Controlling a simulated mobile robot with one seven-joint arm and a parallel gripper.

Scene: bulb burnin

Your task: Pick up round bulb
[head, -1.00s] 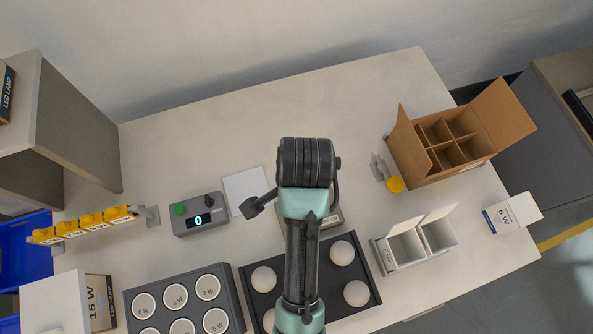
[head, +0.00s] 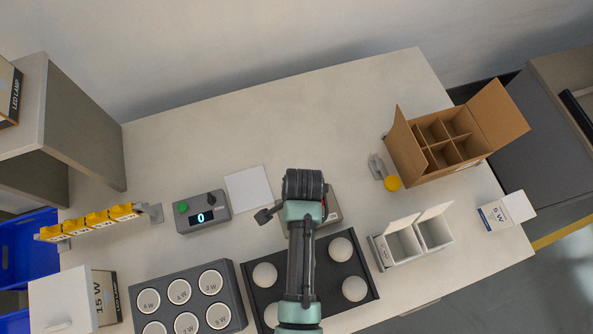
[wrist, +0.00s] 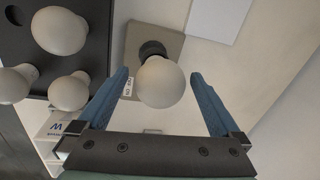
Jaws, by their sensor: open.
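A round white bulb (wrist: 160,82) stands in a black socket (wrist: 152,49) on a square grey-beige base plate (wrist: 172,40) in the wrist view. My gripper (wrist: 159,75) is open, with one blue finger on each side of the bulb as seen there. I cannot tell how far the fingers are above it, and no contact shows. In the head view my arm hides this bulb, and only part of the base plate (head: 333,208) shows. More round white bulbs (head: 341,249) sit in a black tray (head: 310,262), also in the wrist view (wrist: 62,31).
A grey control box (head: 201,212) reading 0 and a white sheet (head: 248,188) lie left of my arm. A grey labelled rack (head: 232,279) stands at front left. White open bins (head: 412,238) and a divided cardboard box (head: 448,140) stand to the right. The table's back is clear.

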